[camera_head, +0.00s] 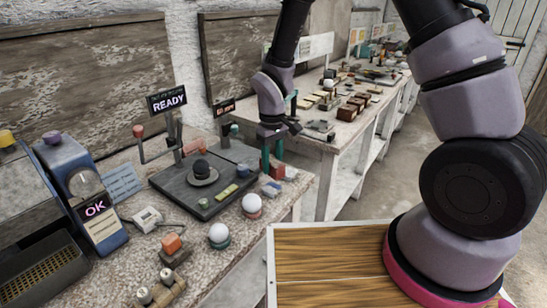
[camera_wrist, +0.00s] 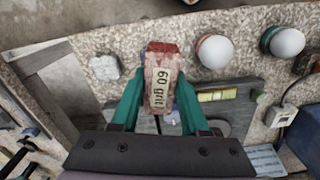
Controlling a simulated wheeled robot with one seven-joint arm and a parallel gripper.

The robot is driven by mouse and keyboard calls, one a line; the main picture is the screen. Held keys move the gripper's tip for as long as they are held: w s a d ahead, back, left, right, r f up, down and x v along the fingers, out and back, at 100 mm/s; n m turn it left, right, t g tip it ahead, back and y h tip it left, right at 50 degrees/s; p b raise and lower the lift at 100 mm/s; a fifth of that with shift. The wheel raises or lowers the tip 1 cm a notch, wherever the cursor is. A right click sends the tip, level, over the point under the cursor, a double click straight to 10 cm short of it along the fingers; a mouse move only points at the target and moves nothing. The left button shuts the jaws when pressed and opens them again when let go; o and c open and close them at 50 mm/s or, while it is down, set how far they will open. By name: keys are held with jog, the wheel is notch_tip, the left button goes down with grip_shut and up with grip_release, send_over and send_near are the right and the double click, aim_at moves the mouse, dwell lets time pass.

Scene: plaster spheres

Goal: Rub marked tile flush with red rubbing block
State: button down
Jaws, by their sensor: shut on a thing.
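My gripper (camera_wrist: 160,105) has teal fingers and is shut on a worn red rubbing block (camera_wrist: 161,75) labelled "60 grit" in the wrist view. In the head view the red block (camera_head: 277,169) shows at the right end of the bench, beside the dark plate. My gripper (camera_head: 271,163) points down there, its wrist partly hiding it. Whether the block touches the surface below, I cannot tell. I cannot pick out a marked tile for certain; the area under the block is hidden.
Two white spheres, on a red ring (camera_head: 252,203) and a green ring (camera_head: 219,234), stand near the bench's front edge. The dark plate (camera_head: 170,188) carries a dark round piece (camera_head: 201,171) and a yellow-green level (camera_head: 226,192). A pale lump (camera_wrist: 104,67) lies left of the block.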

aim_at(272, 184)
jog(key=shift+f, duration=2.1)
jog(key=shift+w+d+f, duration=0.3)
jog(key=shift+w+f, duration=0.05)
jog(key=shift+f, duration=0.15)
jog(key=shift+w+d+f, duration=0.3)
jog(key=shift+w+f, duration=0.05)
jog(key=shift+f, duration=0.1)
jog(key=shift+f, duration=0.35)
jog(key=shift+w, duration=0.1)
jog(key=shift+w+a, duration=0.65)
jog(key=shift+w, duration=0.1)
jog(key=shift+s+d, duration=0.7)
jog(key=shift+s, duration=0.15)
jog(key=shift+s+d, duration=0.65)
jog(key=shift+s, duration=0.2)
jog(key=shift+w+a+f, duration=0.1)
jog(key=shift+w+a, duration=0.6)
jog(key=shift+w, duration=0.15)
jog(key=shift+w+a, duration=0.65)
jog(key=shift+w, duration=0.2)
jog(key=shift+s+d, duration=0.7)
jog(key=shift+s, duration=0.2)
jog(key=shift+s+d, duration=0.7)
jog(key=shift+s, duration=0.15)
